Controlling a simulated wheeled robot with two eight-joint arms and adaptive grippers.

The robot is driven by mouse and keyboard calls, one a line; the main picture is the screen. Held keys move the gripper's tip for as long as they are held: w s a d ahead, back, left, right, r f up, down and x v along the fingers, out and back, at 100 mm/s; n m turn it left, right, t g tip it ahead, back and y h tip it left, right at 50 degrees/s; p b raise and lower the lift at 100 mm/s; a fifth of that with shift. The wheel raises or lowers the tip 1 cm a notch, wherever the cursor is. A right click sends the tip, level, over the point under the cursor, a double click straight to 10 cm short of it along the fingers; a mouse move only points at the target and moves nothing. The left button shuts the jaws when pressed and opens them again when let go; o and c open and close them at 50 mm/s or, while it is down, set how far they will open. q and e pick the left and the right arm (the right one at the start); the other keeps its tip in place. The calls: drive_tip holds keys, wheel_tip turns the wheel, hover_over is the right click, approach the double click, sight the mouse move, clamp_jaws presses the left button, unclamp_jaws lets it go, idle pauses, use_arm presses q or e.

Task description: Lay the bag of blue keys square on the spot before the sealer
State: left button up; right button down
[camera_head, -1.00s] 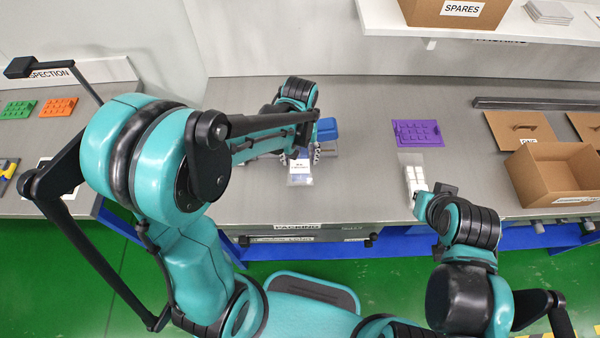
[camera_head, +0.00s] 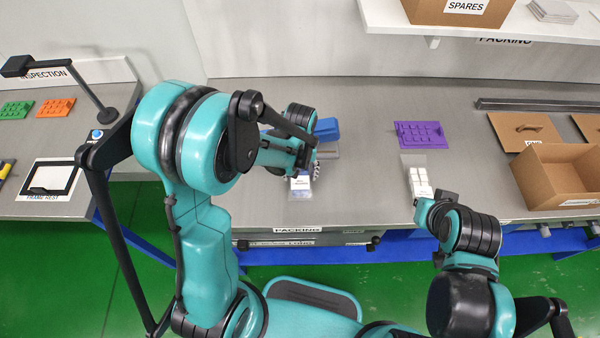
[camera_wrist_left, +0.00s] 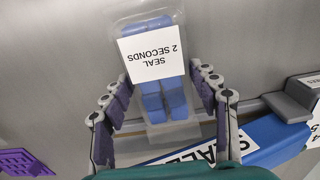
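The bag of blue keys (camera_wrist_left: 164,96) is a clear pouch with blue blocks and a white label reading "SEAL 2 SECONDS". In the head view it shows partly, the label and clear end (camera_head: 300,194) near the bench's front edge. I cannot tell whether the bag touches the bench. The blue sealer (camera_head: 326,130) is behind it, partly hidden; its blue side shows in the wrist view (camera_wrist_left: 280,140). My right gripper (camera_head: 434,204) is at right, its fingers unclear.
A bag of white keys (camera_head: 420,181) lies by my right gripper. A purple tray (camera_head: 421,135) sits behind it. An open carton (camera_head: 560,180) and brown lids stand at right. The grey bench between the sealer and the white keys is clear.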

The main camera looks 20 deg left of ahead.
use_arm(q)
drive_tip(key=o, duration=0.4)
drive_tip(key=shift+r+p, duration=0.35)
wheel_tip(320, 180, up, 11)
drive_tip(key=p, duration=0.3)
drive_tip(key=s+a+r+m+t, duration=0.1)
drive_tip(key=s+r+t, duration=0.1)
drive_tip(key=s+r, duration=0.1)
drive_tip(key=s+a+r+m+t, duration=0.1)
drive_tip(key=s+a+r+t, duration=0.1)
drive_tip(key=s+r, duration=0.1)
drive_tip(key=s+a+r+m+t, duration=0.1)
drive_tip(key=s+r+t, duration=0.2)
drive_tip(key=s, duration=0.1)
drive_tip(key=shift+s+a+r, duration=0.15)
drive_tip(key=shift+a+r, duration=0.1)
drive_tip(key=shift+a, duration=0.1)
